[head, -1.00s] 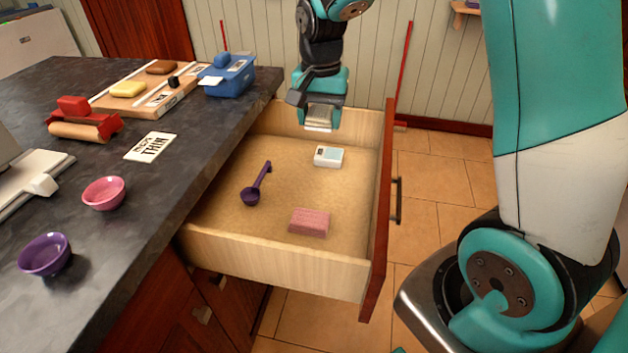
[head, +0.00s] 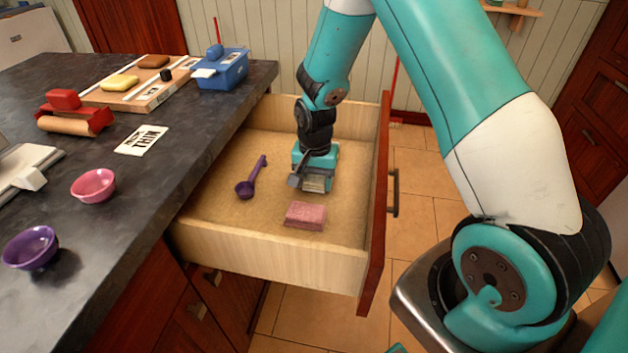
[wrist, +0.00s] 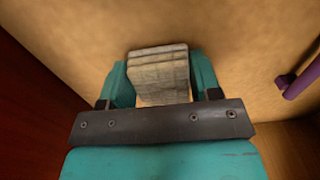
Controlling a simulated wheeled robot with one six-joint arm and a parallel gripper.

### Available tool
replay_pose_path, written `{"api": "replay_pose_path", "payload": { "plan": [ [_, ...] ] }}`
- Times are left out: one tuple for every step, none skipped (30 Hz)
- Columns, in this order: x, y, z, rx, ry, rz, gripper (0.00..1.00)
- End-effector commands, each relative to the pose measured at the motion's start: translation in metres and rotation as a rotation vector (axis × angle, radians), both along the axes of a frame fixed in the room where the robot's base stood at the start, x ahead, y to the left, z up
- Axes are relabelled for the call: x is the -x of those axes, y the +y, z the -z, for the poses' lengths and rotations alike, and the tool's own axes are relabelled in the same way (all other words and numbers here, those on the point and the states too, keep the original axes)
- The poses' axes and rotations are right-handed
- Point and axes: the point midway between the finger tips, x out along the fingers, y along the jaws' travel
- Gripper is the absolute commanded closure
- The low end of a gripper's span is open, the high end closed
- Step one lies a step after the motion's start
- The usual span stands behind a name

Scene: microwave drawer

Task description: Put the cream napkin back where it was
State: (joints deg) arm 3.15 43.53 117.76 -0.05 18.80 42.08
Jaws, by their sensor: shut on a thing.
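My gripper (head: 312,184) is shut on the cream napkin (wrist: 158,76), a folded, layered block that fills the space between the fingers in the wrist view. In the head view only a small part of the napkin (head: 314,186) shows below the fingers. It is low inside the open drawer (head: 270,262), behind a pink folded block (head: 305,215). I cannot tell whether the napkin touches the drawer floor.
A purple scoop (head: 250,180) lies to the left in the drawer; its handle shows in the wrist view (wrist: 300,78). The counter holds a pink bowl (head: 93,186), a purple bowl (head: 30,247) and a blue box (head: 221,72). The drawer's front left floor is clear.

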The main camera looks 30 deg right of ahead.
Motion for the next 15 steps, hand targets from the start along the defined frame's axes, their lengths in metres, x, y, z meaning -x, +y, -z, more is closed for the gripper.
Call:
{"api": "replay_pose_path", "payload": {
  "plan": [
    [-0.0004, 0.0001, 0.0015, 0.0, -0.001, 0.0, 0.68],
    [-0.0004, 0.0001, 0.0015, 0.0, -0.001, 0.0, 0.68],
    [-0.0005, 0.0001, 0.0013, 0.0, -0.001, 0.0, 0.68],
    [-0.0006, 0.0001, 0.0011, 0.001, -0.002, 0.0, 0.68],
    [-0.0006, 0.0001, 0.0011, 0.0, -0.001, 0.0, 0.68],
    [-0.0005, 0.0002, 0.0011, 0.0, -0.001, 0.0, 0.68],
    [-0.0004, 0.0001, 0.0012, 0.0, -0.001, 0.0, 0.68],
    [-0.0004, 0.0001, 0.0016, 0.0, -0.001, 0.0, 0.68],
    [-0.0003, 0.0002, 0.0028, 0.0, -0.001, 0.0, 0.68],
    [-0.0003, 0.0002, 0.0039, 0.0, -0.001, 0.0, 0.68],
    [-0.0003, 0.0002, 0.005, 0.0, -0.001, 0.0, 0.68],
    [-0.0005, 0.0002, 0.0041, 0.0, -0.001, 0.0, 0.35],
    [-0.0005, 0.0002, 0.0039, 0.0, -0.001, 0.0, 0.29],
    [-0.0005, 0.0002, 0.0038, 0.0, -0.001, 0.0, 0.22],
    [-0.0004, 0.0003, 0.0038, 0.0, -0.001, -0.001, 0.17]
  ]
}}
